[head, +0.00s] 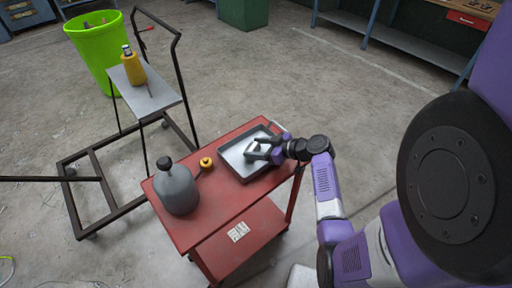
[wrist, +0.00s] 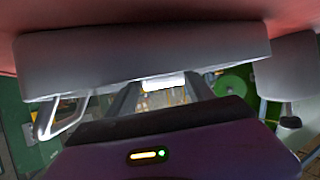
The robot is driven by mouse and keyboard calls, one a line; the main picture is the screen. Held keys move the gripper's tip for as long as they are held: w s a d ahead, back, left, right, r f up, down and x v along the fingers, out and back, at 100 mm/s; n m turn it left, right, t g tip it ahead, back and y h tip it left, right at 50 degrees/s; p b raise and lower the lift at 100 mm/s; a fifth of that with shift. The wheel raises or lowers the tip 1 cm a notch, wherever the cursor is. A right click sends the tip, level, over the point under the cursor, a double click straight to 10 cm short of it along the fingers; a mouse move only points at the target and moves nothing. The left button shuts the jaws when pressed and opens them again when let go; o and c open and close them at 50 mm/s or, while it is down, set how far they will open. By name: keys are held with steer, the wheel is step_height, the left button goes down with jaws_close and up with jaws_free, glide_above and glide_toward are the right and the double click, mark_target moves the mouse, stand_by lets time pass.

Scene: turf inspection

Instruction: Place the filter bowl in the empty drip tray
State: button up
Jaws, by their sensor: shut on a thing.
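The drip tray (head: 229,163) is a shallow dark grey tray with a pale inside, on the far right part of a red cart's top. Its grey wall (wrist: 190,45) fills much of the wrist view. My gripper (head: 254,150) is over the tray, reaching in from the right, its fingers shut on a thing. Between the fingers in the wrist view is a small pale piece (wrist: 163,83), which I take to be the filter bowl. Its shape is mostly hidden, and I cannot tell whether it touches the tray floor.
A grey jug (head: 177,190) with a black cap and a small yellow item (head: 206,163) stand on the red cart (head: 195,232), left of the tray. A yellow bottle (head: 134,70) stands on a black-framed trolley (head: 150,98). A lime bin (head: 98,45) is behind it.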

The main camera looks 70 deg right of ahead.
steer(key=o, duration=1.5)
steer(key=shift+s, duration=0.1)
steer(key=b+v, duration=0.1)
steer(key=v, duration=1)
steer(key=shift+s+a+r+b, duration=0.1)
steer(key=shift+s+r+b, duration=0.05)
steer(key=shift+s+b, duration=0.25)
